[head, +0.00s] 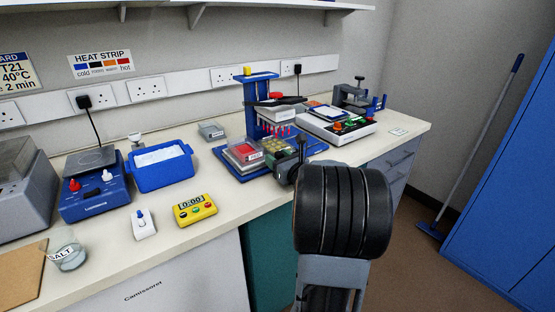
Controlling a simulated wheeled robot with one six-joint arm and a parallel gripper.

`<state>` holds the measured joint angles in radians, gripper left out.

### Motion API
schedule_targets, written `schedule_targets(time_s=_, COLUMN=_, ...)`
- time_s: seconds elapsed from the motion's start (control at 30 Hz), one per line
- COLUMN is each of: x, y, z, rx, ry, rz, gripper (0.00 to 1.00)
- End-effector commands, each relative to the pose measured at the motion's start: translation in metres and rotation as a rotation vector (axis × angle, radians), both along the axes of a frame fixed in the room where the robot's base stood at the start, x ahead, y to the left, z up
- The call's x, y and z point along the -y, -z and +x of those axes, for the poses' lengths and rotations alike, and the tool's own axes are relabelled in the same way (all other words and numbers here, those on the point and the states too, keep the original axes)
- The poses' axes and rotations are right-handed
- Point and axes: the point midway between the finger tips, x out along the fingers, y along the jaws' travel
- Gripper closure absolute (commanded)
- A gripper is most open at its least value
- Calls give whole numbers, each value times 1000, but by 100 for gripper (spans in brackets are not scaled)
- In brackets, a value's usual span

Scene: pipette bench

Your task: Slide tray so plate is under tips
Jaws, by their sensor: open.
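A blue pipette stand (252,107) with a yellow knob on top stands on the bench. Its row of red tips (280,133) points down. Below and in front is a tray with a red-filled box (244,152) at its left. A plate with yellowish wells (275,148) sits right of the box, close below the tips; I cannot tell whether it is directly under them. My gripper (291,164) is at the front right of the tray, beside the plate. It is open, partly hidden by my black wrist, and I cannot tell whether it touches the tray.
A white device with coloured buttons (338,126) stands right of the stand. A blue tub (160,167), a yellow timer (195,209), a blue scale-like device (93,187) and a glass salt beaker (66,252) are left. The bench front between timer and tray is clear.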

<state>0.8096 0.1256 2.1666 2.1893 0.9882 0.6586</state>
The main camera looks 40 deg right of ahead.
Motion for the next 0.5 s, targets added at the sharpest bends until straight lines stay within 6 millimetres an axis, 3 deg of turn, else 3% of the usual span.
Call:
schedule_targets(time_s=0.27, x=0, y=0, z=-14, rx=0, ry=4, rz=-1, gripper=51)
schedule_targets(time_s=0.5, x=-3, y=-1, z=-60, rx=1, ry=5, rz=-2, gripper=51)
